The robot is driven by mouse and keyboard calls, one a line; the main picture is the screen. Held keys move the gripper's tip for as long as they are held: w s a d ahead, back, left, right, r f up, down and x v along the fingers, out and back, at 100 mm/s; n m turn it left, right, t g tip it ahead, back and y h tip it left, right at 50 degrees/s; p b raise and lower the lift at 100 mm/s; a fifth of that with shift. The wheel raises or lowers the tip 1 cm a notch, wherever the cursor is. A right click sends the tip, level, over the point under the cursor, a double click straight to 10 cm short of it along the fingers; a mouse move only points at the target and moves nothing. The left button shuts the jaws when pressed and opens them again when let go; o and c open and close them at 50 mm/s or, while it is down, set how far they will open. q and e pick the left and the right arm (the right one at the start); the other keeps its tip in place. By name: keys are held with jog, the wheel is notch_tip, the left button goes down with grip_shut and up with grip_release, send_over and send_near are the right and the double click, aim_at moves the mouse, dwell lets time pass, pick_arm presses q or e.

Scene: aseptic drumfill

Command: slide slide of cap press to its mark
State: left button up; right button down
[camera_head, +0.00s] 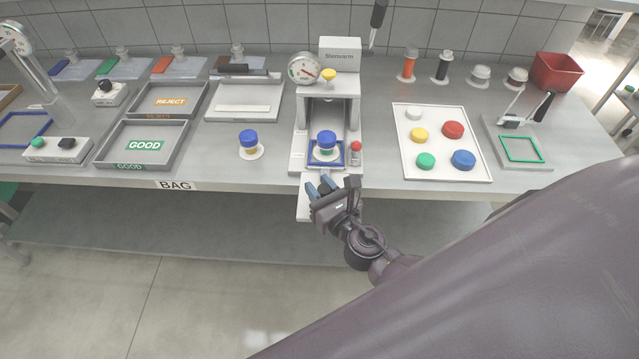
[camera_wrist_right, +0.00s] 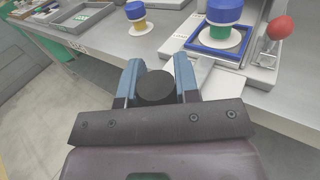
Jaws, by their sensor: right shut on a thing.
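The cap press (camera_head: 341,85) stands at the middle of the bench, with a white upright and a round gauge (camera_head: 305,69). Its slide (camera_head: 303,208) sticks out past the bench's front edge. On it, a blue square outline (camera_wrist_right: 216,57) surrounds a blue-capped jar (camera_head: 326,142), upright on a white disc; the jar also shows in the right wrist view (camera_wrist_right: 223,14). My right gripper (camera_head: 321,184) is at the slide's front end. In the right wrist view its blue fingers are shut on a round black knob (camera_wrist_right: 155,86). My left gripper is not in view.
A red-topped lever (camera_head: 356,148) stands just right of the slide. Another blue-capped jar (camera_head: 248,141) stands to the left. A white tray of coloured caps (camera_head: 441,113) lies to the right. GOOD (camera_head: 118,128) and REJECT (camera_head: 190,88) trays lie further left.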

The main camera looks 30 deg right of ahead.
jog(key=c, duration=1.2)
grip_release()
jog(key=shift+s+a+f, duration=0.1)
jog(key=shift+s+f, duration=0.05)
jog(key=o, duration=0.4)
jog(key=shift+s, duration=0.15)
jog(key=shift+c, duration=0.2)
jog(key=s+b, duration=0.3)
jog(key=s, duration=0.7)
jog(key=shift+s+d+b, duration=0.2)
jog(key=shift+s+b, duration=0.1)
jog(key=shift+b, duration=0.1)
